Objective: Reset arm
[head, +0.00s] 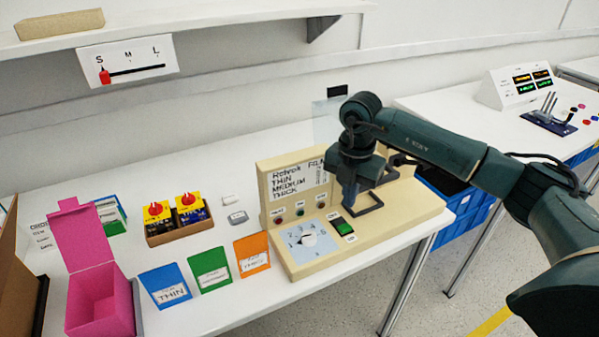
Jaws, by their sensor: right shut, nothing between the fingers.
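My right gripper (364,205) is in the head view, its arm coming in from the right. It is shut with nothing between its fingers and hangs over the right part of a beige machine (330,255). The machine has a white rotary switch knob (309,240) on a light blue dial plate, and the gripper is up and to the right of the knob, apart from it. A green button (342,226) sits between the knob and the gripper. The arm and gripper hide part of the machine's right side. My left gripper is not in view.
Blue (166,286), green (210,268) and orange (252,254) holders stand left of the machine. A pink box (98,300) and a carton with yellow-topped items (178,222) are farther left. A shelf (200,27) runs above. A blue crate (465,215) is below, right.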

